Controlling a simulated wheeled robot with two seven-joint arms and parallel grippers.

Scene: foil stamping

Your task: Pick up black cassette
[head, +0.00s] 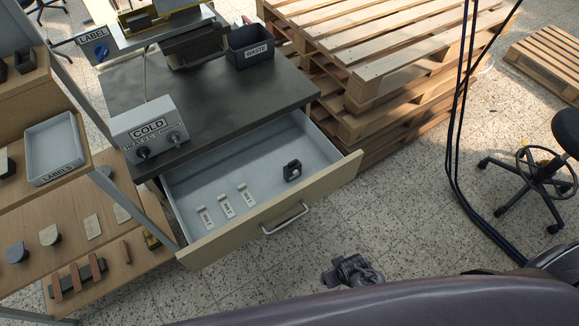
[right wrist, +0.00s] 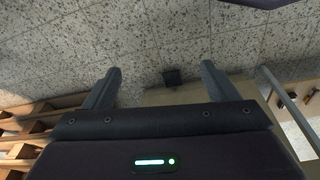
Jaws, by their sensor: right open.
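The black cassette (head: 292,171) stands in the right part of the open drawer (head: 322,152), in the head view. It is a small dark block with a lighter opening. My right gripper (right wrist: 158,82) is open, with its two fingers spread wide apart in the right wrist view. Nothing is held between them.
Several white labelled pieces (head: 227,205) lie left of the cassette. The drawer has a metal handle (head: 285,219). The black WASTE bin (head: 250,47) and COLD box (head: 150,134) stand on the bench above. Stacked pallets (head: 375,75) are close on the right; a shelf (head: 100,165) is left.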

